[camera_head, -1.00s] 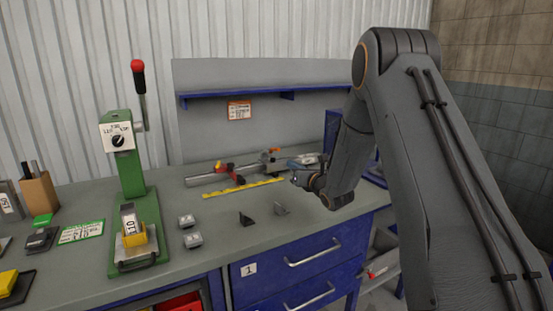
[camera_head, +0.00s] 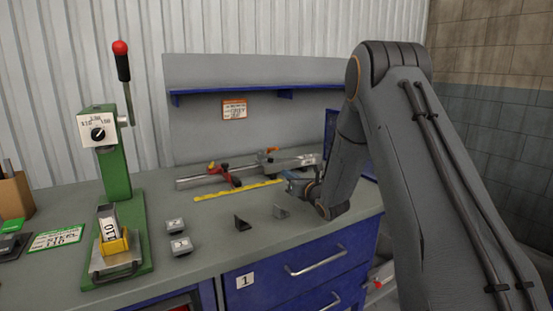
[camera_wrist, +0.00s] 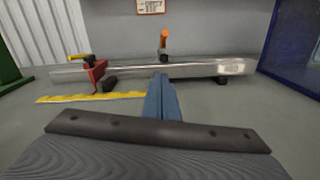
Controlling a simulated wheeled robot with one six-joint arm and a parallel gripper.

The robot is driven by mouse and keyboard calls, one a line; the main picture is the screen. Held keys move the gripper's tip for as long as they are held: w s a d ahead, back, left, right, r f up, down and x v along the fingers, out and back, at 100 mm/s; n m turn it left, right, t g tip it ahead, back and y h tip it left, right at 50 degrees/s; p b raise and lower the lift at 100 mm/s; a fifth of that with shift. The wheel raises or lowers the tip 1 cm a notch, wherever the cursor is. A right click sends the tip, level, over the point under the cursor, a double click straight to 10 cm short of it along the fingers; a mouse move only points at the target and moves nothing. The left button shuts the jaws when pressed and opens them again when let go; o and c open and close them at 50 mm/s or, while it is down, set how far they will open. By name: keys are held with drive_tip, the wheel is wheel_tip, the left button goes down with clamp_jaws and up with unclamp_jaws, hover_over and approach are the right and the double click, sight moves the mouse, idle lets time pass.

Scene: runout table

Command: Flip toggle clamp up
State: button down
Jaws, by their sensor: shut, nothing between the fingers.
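A metal rail (camera_head: 200,182) lies along the back of the bench, and it also crosses the wrist view (camera_wrist: 205,69). A small clamp with an orange handle (camera_head: 271,149) sits at the rail; in the wrist view its orange handle (camera_wrist: 164,39) points up, just behind my fingertips. A red stop (camera_head: 229,175) with a yellow knob sits further left on the rail, also in the wrist view (camera_wrist: 96,72). My gripper (camera_head: 290,177) is in front of the rail, right of the red stop. In the wrist view its blue fingers (camera_wrist: 161,88) are together and empty.
A yellow ruler strip (camera_head: 238,191) lies in front of the rail. A green press (camera_head: 117,168) stands at left. A blue panel (camera_wrist: 291,42) rises at right.

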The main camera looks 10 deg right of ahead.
drive_tip(key=shift+w, duration=0.1)
drive_tip(key=p, duration=0.2)
approach(269, 150)
drive_tip(key=f, duration=0.1)
drive_tip(key=w+f, duration=0.1)
drive_tip(key=f, duration=0.1)
drive_tip(key=a+f, duration=0.1)
drive_tip(key=shift+w+f, duration=0.35)
drive_tip(key=shift+w+d+r+p, duration=0.1)
drive_tip(key=shift+w+r+p, duration=0.3)
drive_tip(key=shift+r, duration=0.55)
drive_tip(key=shift+w+d+r+p, duration=0.1)
drive_tip(key=shift+w+r+p, duration=0.25)
drive_tip(key=shift+r, duration=0.55)
drive_tip(key=shift+w, duration=0.1)
